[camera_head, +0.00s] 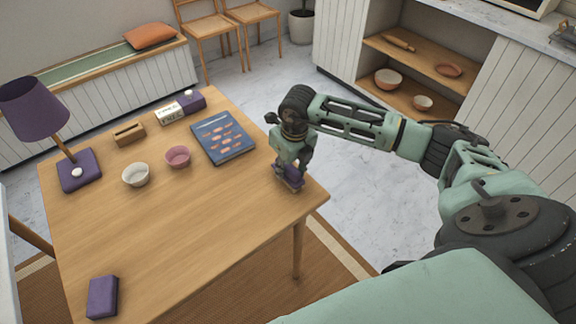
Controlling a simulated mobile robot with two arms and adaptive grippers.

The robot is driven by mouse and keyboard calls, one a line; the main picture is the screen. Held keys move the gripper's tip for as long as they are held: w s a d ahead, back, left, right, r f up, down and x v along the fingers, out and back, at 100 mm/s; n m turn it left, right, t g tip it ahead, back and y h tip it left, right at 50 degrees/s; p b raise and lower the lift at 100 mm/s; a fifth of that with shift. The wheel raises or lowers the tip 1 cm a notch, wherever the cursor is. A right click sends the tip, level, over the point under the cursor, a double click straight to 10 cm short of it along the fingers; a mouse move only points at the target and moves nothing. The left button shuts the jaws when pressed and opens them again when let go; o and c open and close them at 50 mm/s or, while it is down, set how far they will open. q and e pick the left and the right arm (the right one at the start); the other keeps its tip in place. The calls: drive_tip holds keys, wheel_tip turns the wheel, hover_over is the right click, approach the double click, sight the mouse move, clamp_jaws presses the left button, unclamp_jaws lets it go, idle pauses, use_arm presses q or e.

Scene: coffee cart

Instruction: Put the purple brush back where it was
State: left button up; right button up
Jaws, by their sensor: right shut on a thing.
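My right gripper (290,181) points down at the right edge of the wooden table (215,235). It is shut on a small purple thing, most likely the purple brush (294,171), which is largely hidden by the fingers. I cannot tell whether it touches the tabletop. A separate purple block (103,297) lies at the table's front left corner. My left gripper is not in view.
A blue book (223,137) lies left of my right gripper. A pink bowl (178,156), white bowl (136,174), wooden holder (129,134), calendar block (169,115) and purple lamp (36,108) stand farther left. The table's middle and front are clear.

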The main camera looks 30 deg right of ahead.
sight(292, 168)
drive_tip(key=shift+f, duration=0.2)
drive_tip(key=shift+f, duration=0.2)
drive_tip(key=o, duration=1.1)
drive_tip(key=shift+r, duration=0.1)
wheel_tip(292, 168, up, 12)
drive_tip(key=s+b, duration=0.1)
drive_tip(key=shift+s, duration=0.4)
drive_tip(key=shift+d, duration=0.1)
